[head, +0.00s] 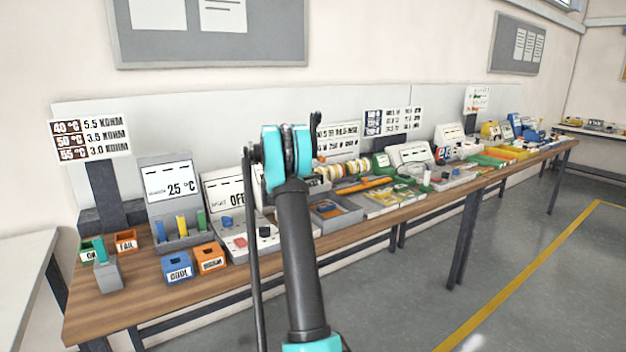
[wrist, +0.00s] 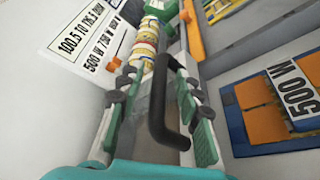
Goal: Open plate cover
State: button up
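In the wrist view a black bar handle (wrist: 157,100), which I take to be the plate cover's, lies between the two fingers of my gripper (wrist: 153,72). The fingers are apart, with visible gaps on both sides of the handle, so the gripper is open. A grey, partly see-through panel (wrist: 184,100) shows beside the handle; I cannot tell whether it is the cover itself. In the head view my arm stands in front of the middle of the bench and hides the gripper and the handle.
A row of coloured rings (wrist: 145,45) lies just past the fingertips, with a white label board at left. The wooden bench (head: 130,300) is crowded; the floor in front is clear.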

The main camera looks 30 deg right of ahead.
jog(key=v, duration=1.2)
dwell(0.3)
jog(key=shift+s, duration=0.15)
jog(key=s+a+f+m+y, duration=0.3)
jog(key=s+a+f, duration=0.3)
jog(key=s+a, duration=0.4)
jog(key=s+a+f+m+g+y, duration=0.1)
jog(key=s+a+f+m+y, duration=0.3)
jog(key=s+a, duration=0.6)
jog(key=s+a+f+m+y, duration=0.3)
jog(key=s+a+f+y, duration=0.4)
jog(key=s, duration=1.8)
jog(key=a+f, duration=0.2)
jog(key=a, duration=0.1)
jog(key=shift+s+a+m+g, duration=0.2)
jog(key=shift+a+m+g, duration=0.1)
jog(key=shift+m, duration=0.1)
jog(key=shift+d, duration=0.1)
